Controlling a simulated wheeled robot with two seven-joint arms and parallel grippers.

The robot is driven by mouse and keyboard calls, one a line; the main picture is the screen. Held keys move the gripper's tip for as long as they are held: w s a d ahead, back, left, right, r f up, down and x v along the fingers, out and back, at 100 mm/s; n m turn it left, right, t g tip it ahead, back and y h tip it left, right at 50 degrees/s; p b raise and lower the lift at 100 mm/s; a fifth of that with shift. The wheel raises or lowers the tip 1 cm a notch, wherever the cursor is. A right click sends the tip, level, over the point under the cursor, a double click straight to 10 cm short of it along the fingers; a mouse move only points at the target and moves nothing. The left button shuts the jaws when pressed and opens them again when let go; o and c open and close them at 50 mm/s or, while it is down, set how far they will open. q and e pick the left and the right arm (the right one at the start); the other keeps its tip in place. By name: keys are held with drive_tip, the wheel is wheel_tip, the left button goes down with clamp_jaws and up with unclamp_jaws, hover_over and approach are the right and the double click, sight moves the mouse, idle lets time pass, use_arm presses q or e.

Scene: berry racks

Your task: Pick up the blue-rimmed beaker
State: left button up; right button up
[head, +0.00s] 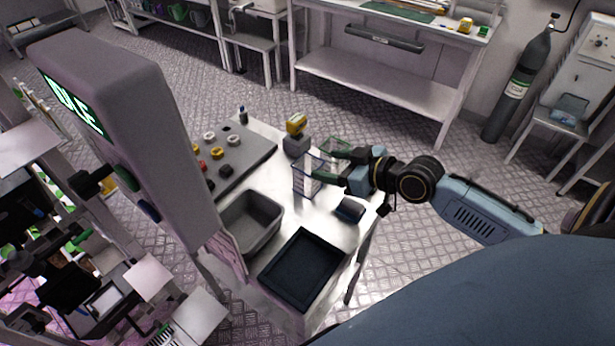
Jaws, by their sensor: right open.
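The blue-rimmed beaker (301,181) is clear and stands upright on the white table, near its right side. My right gripper (322,165) reaches in from the right with its fingers open, pointing left at the beaker. The fingertips are at or very near the beaker's right side; I cannot tell whether they touch it or straddle it. The fingers hide part of the beaker's right side. A green-rimmed clear beaker (344,141) stands just behind the gripper and is partly hidden by it. My left gripper is not in view.
A grey bin (241,232) and a dark tray (302,268) sit at the table's front. A small dark-blue item (349,209) lies right of the beaker. A yellow-topped device (296,127) stands behind it. A grey board (254,149) with several round pieces lies left.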

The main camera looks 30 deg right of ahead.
sight(299, 162)
drive_tip(key=x, duration=0.7)
drive_tip(key=shift+a+f, duration=0.15)
drive_tip(key=shift+f, duration=0.3)
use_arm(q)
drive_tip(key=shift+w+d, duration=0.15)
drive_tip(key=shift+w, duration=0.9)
use_arm(e)
drive_tip(key=shift+c, duration=0.4)
